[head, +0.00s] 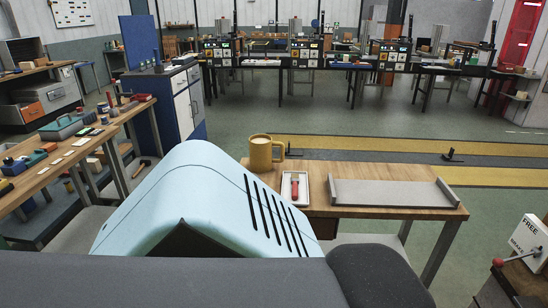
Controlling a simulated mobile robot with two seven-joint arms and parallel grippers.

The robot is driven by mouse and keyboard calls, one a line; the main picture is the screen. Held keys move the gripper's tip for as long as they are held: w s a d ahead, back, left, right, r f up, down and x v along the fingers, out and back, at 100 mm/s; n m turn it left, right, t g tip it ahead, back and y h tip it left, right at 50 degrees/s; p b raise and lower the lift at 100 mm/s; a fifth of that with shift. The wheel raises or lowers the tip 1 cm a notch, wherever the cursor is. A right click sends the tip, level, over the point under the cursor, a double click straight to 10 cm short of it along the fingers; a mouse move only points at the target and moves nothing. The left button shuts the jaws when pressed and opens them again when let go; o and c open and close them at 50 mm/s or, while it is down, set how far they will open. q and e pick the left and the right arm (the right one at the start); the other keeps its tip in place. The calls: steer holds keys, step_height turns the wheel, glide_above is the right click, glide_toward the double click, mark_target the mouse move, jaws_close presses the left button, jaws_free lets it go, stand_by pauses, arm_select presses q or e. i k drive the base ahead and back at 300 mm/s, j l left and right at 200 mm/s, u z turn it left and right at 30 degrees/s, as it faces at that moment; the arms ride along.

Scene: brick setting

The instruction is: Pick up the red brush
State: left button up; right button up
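The red brush (295,187) lies lengthwise in a small white tray (304,181) on a wooden table (400,172). Its bristles are too small to make out. The tray sits near the table's left end, in front of a yellow mug (261,153) and left of a grey board-like tray (385,193) with raised ends. Neither of my grippers shows in the head view. The near left part of the table is hidden behind a light blue shell close to the camera.
A wooden bench (55,160) with many small items runs along the left. A blue and white cabinet (180,100) stands behind it. Striped floor lanes (370,147) lie beyond the table. A white sign (528,240) and a red-knobbed lever are at lower right.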

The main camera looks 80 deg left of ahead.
mark_target(295, 177)
steer(key=u, duration=2.4)
